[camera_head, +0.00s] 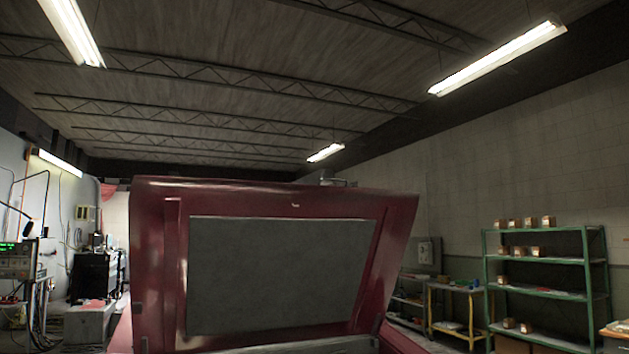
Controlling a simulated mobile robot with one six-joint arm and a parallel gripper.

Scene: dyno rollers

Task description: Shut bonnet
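The bonnet (397,235) stands raised in the middle of the head view. It is dark red, with a grey lining panel (280,275) on its inner face, which is turned toward me. A small light mark, perhaps the latch, shows near the middle of its top edge. Its lower end meets the car body (398,340) at the bottom of the picture. Most of the car is hidden behind the bonnet or below the frame. My gripper and arm are not in view.
At the right stands a green shelf (540,259) with several small boxes. A yellow-framed table (455,290) is left of it. Electronic equipment (18,262) and a dark cabinet (95,275) stand along the left wall. The space above the bonnet is clear up to the ceiling lights.

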